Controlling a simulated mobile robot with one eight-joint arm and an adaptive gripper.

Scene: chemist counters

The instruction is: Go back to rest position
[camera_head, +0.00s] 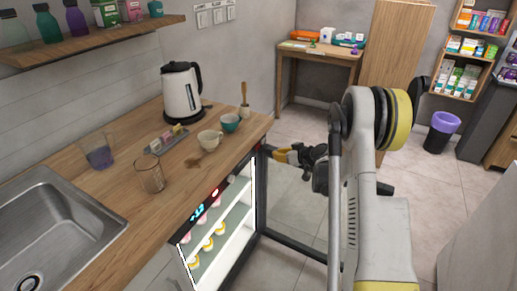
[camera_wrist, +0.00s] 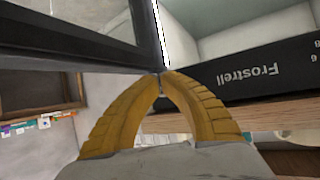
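My gripper (camera_head: 275,152) is beside the counter's front right corner, near the top of the small under-counter fridge (camera_head: 222,234). In the wrist view its two yellow fingers (camera_wrist: 162,76) curve together and their tips meet, with nothing clearly held between them. The tips appear close to the corner where the fridge's dark door frame (camera_wrist: 80,42) meets the "Frostrell" front strip (camera_wrist: 255,70); I cannot tell whether they touch it. The fridge's glass door (camera_head: 290,212) stands open toward the right, and lit shelves with small round items show inside.
The wooden counter (camera_head: 120,205) holds a kettle (camera_head: 182,93), two cups, two glasses and a sink (camera_head: 50,230). A shelf with bottles is above. A side table (camera_head: 320,54), a purple-lined bin (camera_head: 440,132) and a medicine rack stand behind. Tiled floor is clear to the right.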

